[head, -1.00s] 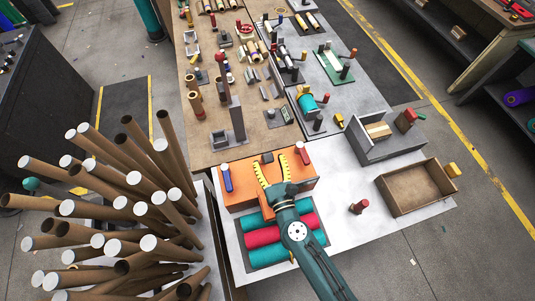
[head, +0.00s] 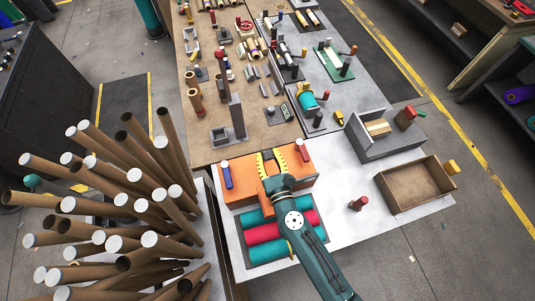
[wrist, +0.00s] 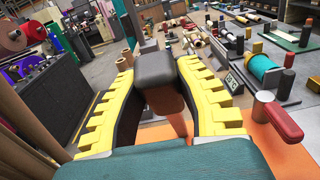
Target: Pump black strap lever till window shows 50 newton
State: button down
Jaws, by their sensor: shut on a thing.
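My gripper (head: 270,156) is over the orange box (head: 242,190). In the wrist view its yellow toothed fingers are shut on a black block-shaped handle (wrist: 156,67), which I take for the black strap lever. An orange-brown post shows below the handle. In the head view the fingers mostly hide the handle. A small dark panel with pale marks (head: 287,111) stands beyond the box; it also shows in the wrist view (wrist: 233,79). I cannot read it, nor tell if it is the window.
A blue lever (head: 227,175) is on the box's left and a red-tipped lever (head: 303,150) on its right. Red and teal felt rolls (head: 265,234) lie in front. Many cardboard tubes (head: 115,215) crowd the left. A wooden tray (head: 446,197) stands right.

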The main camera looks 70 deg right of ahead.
jog(key=shift+d+r, duration=0.1)
jog(key=shift+d, duration=0.05)
jog(key=r+p+x, duration=0.1)
jog(key=x, duration=0.6)
jog(key=shift+r, duration=0.2)
jog(key=shift+w, duration=0.15)
jog(key=c, duration=0.7)
grip_release()
jog(key=shift+d, duration=0.1)
jog(key=shift+f, duration=0.1)
jog(key=v, duration=1.2)
